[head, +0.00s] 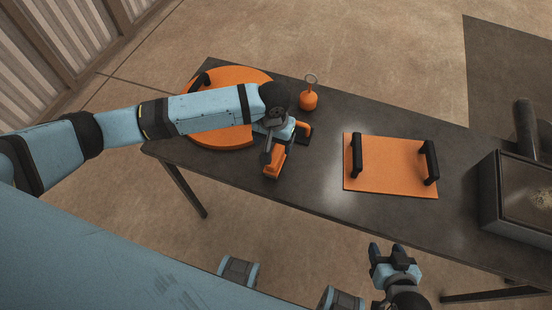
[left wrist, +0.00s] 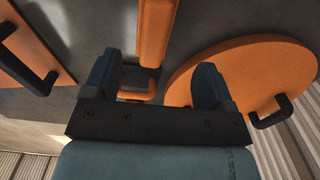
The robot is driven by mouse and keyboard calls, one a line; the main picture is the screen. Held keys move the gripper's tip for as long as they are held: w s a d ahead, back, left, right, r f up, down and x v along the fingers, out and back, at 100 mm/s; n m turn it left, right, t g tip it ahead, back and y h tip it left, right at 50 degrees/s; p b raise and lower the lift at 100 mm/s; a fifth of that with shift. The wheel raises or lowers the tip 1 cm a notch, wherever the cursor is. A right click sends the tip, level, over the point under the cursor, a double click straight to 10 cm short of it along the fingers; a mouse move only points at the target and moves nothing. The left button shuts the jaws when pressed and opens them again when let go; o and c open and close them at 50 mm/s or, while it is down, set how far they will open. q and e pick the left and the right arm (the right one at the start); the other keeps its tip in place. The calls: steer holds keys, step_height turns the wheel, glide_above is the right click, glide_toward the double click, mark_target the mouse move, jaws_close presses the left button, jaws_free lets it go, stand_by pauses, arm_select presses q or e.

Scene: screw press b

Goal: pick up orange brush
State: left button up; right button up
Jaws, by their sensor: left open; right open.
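The orange brush (head: 274,164) lies on the dark table near its front edge, partly hidden under my left gripper. My left gripper (head: 283,146) is over it, pointing down, with its jaws open. In the left wrist view, the brush (left wrist: 157,32) shows as a long orange bar with a dark block and another orange piece below it. It lies beyond and between the two open fingers (left wrist: 154,72), nearer the left finger. Whether the fingers touch it cannot be told. My right gripper (head: 388,254) is open and empty, in front of the table.
A round orange lid (head: 235,77) with a black handle lies at the left, partly under my left arm. An orange bottle-shaped piece with a ring (head: 309,99) stands behind the brush. A square orange plate (head: 392,166) with two black handles lies right. A metal box (head: 520,190) stands at far right.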

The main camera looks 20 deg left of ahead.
mark_target(276, 154)
arm_select(q)
steer(key=shift+f, duration=0.95)
steer(key=shift+d+f+b, duration=0.15)
steer(key=shift+d+f, duration=0.05)
steer(key=shift+f, duration=1.15)
steer(key=shift+d+f+b, duration=0.15)
steer(key=shift+f, duration=1.2)
steer(key=shift+c, duration=0.4)
steer(key=c, duration=1)
